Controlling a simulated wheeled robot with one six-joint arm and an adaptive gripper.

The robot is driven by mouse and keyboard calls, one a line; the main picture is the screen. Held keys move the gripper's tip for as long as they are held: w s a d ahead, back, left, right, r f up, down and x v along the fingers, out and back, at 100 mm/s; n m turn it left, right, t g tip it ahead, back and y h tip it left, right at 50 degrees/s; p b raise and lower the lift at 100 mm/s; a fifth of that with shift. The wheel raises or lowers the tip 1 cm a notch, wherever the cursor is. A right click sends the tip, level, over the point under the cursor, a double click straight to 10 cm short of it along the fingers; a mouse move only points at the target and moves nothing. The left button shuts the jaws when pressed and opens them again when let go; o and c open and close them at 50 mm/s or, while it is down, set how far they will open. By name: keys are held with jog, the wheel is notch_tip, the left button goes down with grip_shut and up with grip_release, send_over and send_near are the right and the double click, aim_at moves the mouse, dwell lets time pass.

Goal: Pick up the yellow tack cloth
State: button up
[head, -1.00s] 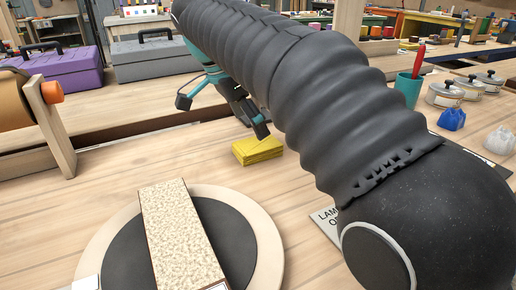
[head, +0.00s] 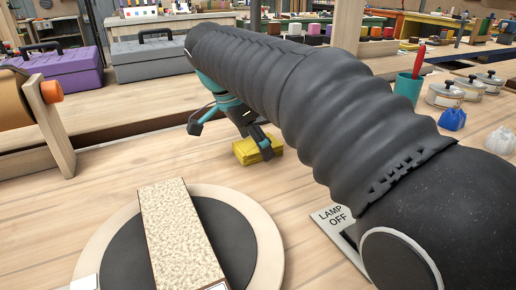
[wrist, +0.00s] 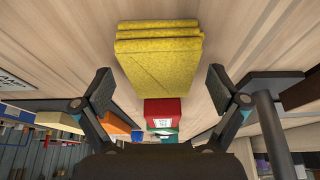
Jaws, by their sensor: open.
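The yellow tack cloth (head: 246,157) lies folded in a stack on the wooden bench, beyond the round turntable in the head view. My gripper (head: 262,140) is at the cloth, and one finger covers part of it. In the wrist view, the cloth (wrist: 160,58) is centred, its near part between the two spread fingertips of my gripper (wrist: 160,90). There is clear space on both sides of the cloth, and the fingers do not appear to touch it.
A black turntable with a pale rim (head: 262,240) carries a speckled block (head: 178,232). A lamp sign (head: 333,218) lies under my arm. A teal cup (head: 408,88), lidded tins (head: 445,95) and a blue bag (head: 452,119) stand right.

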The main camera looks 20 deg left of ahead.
jog(key=shift+f, duration=0.25)
dwell(0.3)
jog(key=c, duration=1.2)
